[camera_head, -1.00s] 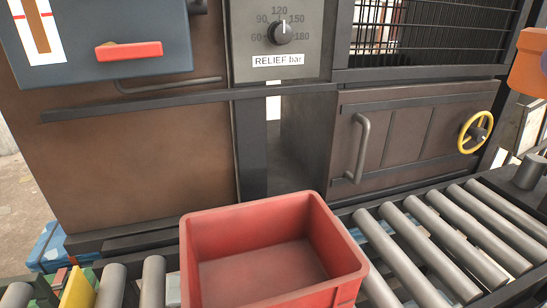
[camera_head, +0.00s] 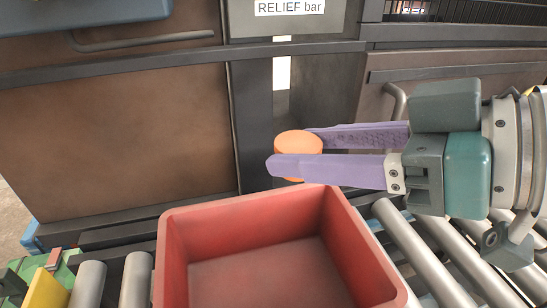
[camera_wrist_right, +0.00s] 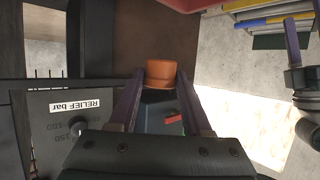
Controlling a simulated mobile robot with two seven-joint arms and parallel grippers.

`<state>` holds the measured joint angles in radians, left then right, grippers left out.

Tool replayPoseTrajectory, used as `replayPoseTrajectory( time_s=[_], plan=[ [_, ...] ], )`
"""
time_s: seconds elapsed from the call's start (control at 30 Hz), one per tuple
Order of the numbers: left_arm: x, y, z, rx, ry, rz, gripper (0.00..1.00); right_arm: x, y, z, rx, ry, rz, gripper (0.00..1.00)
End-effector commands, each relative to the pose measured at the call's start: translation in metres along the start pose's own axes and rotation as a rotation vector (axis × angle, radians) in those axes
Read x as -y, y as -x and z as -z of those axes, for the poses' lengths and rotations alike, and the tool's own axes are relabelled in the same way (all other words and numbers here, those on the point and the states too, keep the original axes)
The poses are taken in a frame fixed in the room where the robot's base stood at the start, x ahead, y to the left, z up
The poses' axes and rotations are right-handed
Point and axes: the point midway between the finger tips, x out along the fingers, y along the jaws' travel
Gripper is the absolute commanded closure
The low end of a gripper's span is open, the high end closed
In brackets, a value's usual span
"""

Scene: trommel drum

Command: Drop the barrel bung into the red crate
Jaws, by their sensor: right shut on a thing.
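The barrel bung (camera_head: 298,142) is a short orange cylinder. My right gripper (camera_head: 291,153) comes in from the right with purple fingers and is shut on it near the fingertips. In the right wrist view the bung (camera_wrist_right: 160,73) shows between the two finger ends. The near finger hides part of the bung in the head view. The open red crate (camera_head: 255,222) is at the bottom middle of the head view, and its visible floor is bare. The bung appears above and behind the crate's far rim in the picture.
A roller conveyor (camera_head: 425,255) runs to the right of the crate, with more rollers (camera_head: 88,285) at the left. A brown machine panel (camera_head: 120,140) and dark frame stand behind. A yellow block (camera_head: 42,290) is at lower left.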

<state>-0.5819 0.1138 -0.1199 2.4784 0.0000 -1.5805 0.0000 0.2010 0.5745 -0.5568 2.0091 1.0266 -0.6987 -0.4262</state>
Motion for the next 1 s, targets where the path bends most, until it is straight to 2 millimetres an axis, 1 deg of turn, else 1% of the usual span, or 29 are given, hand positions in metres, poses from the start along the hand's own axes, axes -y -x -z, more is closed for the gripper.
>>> replayPoseTrajectory(
  time_s=[0.03, 0.1, 0.27, 0.37, 0.6, 0.7, 0.8, 1.0],
  plan=[
    [0.000, -0.007, -0.002, 0.000, 0.000, 0.000, 0.00, 0.003, -0.007, -0.011, 0.002, 0.004, 0.003, 1.00],
    [0.000, -0.009, -0.003, 0.000, 0.000, 0.000, 0.00, 0.007, -0.012, -0.018, 0.003, 0.008, 0.005, 1.00],
    [0.000, -0.015, -0.005, 0.000, -0.001, 0.001, 0.00, 0.009, -0.017, -0.028, 0.002, 0.012, 0.008, 1.00],
    [0.000, -0.023, -0.007, -0.001, -0.003, 0.002, 0.00, 0.009, -0.020, -0.036, 0.002, 0.011, 0.008, 1.00],
    [0.001, -0.051, -0.016, -0.001, -0.009, 0.007, 0.00, 0.009, -0.032, -0.064, 0.003, 0.010, 0.008, 1.00],
    [0.001, -0.060, -0.019, -0.001, -0.010, 0.007, 0.00, 0.009, -0.036, -0.073, 0.002, 0.009, 0.007, 1.00],
    [0.001, -0.064, -0.020, -0.002, -0.010, 0.007, 0.00, 0.009, -0.037, -0.077, 0.002, 0.010, 0.007, 1.00],
    [0.001, -0.062, -0.019, -0.002, -0.009, 0.007, 0.00, 0.009, -0.037, -0.076, 0.002, 0.010, 0.007, 1.00]
  ],
)
